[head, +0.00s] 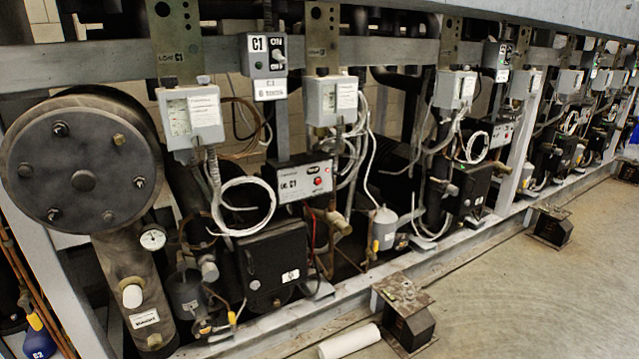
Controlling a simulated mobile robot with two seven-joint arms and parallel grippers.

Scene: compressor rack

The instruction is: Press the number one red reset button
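A white control box (304,181) with a label reading about "No. C1" is mounted low on the rack, left of the picture's middle. Nothing visibly covers the button. A similar pale box (500,136) stands farther along the rack; a red button on it is too small to make out. Neither of my grippers shows in the head view.
A grey C1 switch box (264,56) hangs above. Grey gauge boxes (191,117) (331,101) with loose cables flank the control box. A large round compressor end (80,168) fills the left.

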